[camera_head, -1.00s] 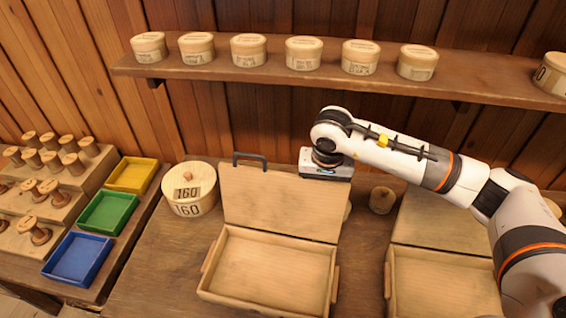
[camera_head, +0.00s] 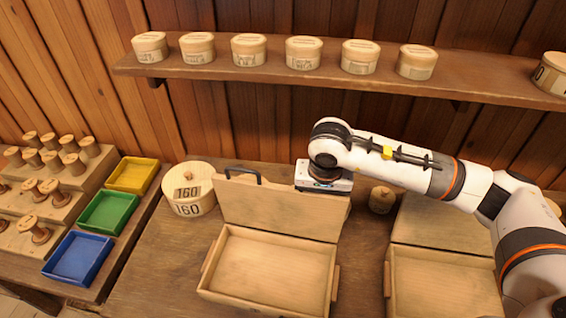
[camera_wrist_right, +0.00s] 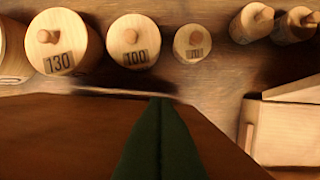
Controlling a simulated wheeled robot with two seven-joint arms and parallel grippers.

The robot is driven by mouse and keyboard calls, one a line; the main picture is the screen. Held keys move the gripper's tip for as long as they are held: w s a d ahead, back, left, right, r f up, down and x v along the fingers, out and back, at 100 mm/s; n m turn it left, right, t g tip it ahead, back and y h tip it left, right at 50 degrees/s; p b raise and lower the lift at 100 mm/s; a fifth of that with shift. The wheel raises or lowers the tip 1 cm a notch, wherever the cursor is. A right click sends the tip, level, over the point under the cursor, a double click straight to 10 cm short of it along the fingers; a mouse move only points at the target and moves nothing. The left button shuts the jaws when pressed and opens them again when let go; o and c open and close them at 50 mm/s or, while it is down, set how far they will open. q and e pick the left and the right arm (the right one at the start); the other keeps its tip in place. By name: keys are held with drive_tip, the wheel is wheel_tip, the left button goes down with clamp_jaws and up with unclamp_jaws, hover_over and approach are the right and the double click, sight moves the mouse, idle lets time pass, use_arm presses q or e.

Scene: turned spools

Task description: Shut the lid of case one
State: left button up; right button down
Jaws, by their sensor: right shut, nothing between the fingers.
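A pale wooden case (camera_head: 265,270) stands open and empty in the middle of the head view. Its lid (camera_head: 275,212) is raised at the back, with a dark handle (camera_head: 243,172) on its top edge. I cannot read a number on it. My right gripper's body (camera_head: 323,178) is at the lid's upper right corner. Its fingers are hidden behind the lid in the head view. In the right wrist view the dark green fingers (camera_wrist_right: 158,105) are shut with nothing between them, against a brown surface that looks like the lid. My left gripper is not in view.
A second open case (camera_head: 440,280) stands at the right, partly behind my arm. A round box marked 160 (camera_head: 188,190) is left of the lid. More round boxes (camera_wrist_right: 62,42) stand behind it. A shelf (camera_head: 300,78) runs above. Coloured trays (camera_head: 108,212) lie left.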

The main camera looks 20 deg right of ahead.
sight(320, 197)
drive_tip(key=shift+s+a+f, duration=0.15)
drive_tip(key=shift+s+a, duration=0.1)
drive_tip(key=shift+s, duration=0.3)
drive_tip(key=shift+s+a+f, duration=0.2)
drive_tip(key=shift+s+a, duration=0.05)
drive_tip(key=shift+s, duration=0.25)
drive_tip(key=shift+s+a+f, duration=0.15)
drive_tip(key=shift+s+a, duration=0.1)
drive_tip(key=shift+s, duration=0.3)
drive_tip(key=shift+r, duration=0.15)
drive_tip(key=shift+w+r+p, duration=0.25)
drive_tip(key=shift+r+p, duration=0.1)
drive_tip(key=shift+r, duration=0.65)
drive_tip(key=shift+w+d+p+v, duration=0.15)
drive_tip(key=shift+p+v, duration=0.25)
drive_tip(key=shift+v, duration=0.6)
drive_tip(key=shift+w+d+p+v, duration=0.1)
drive_tip(key=shift+w+p+v, duration=0.25)
drive_tip(key=shift+v, duration=0.65)
drive_tip(key=shift+w+p+v, duration=0.1)
drive_tip(key=shift+p+v, duration=0.35)
drive_tip(key=shift+v, duration=0.6)
drive_tip(key=shift+r, duration=0.1)
drive_tip(key=shift+s, duration=0.1)
